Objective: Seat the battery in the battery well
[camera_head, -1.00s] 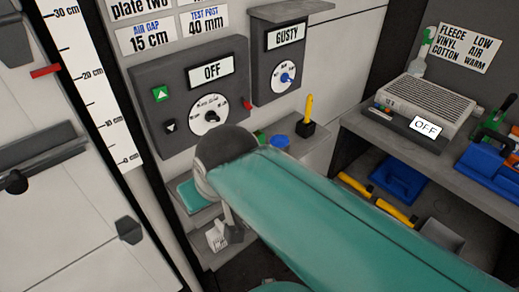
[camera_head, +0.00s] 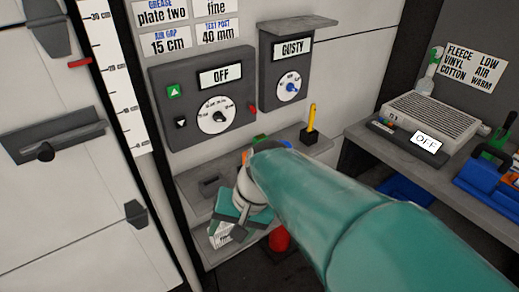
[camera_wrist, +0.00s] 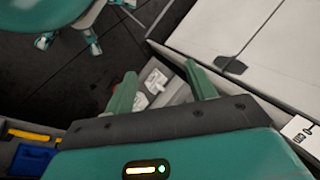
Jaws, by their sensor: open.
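My gripper (camera_head: 240,210) is at the front of a grey two-level shelf (camera_head: 190,184) under the OFF control box. In the wrist view my gripper (camera_wrist: 160,72) has its two teal fingers spread apart with nothing between them. Beyond the fingertips, white cards (camera_wrist: 155,82) show on a grey surface. A small dark recess or block (camera_head: 208,185) is on the shelf's upper level; I cannot tell whether it is the battery well. I cannot make out a battery in either view. My arm hides part of the shelf and the area to its right.
A yellow-handled tool stands in a black holder (camera_head: 310,135) on the shelf's right. A red object (camera_head: 279,238) is below, beside my arm. A bench with a grey vented unit (camera_head: 432,115) and blue tool (camera_head: 488,170) is at right. White panels with a dark handle (camera_head: 50,140) are at left.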

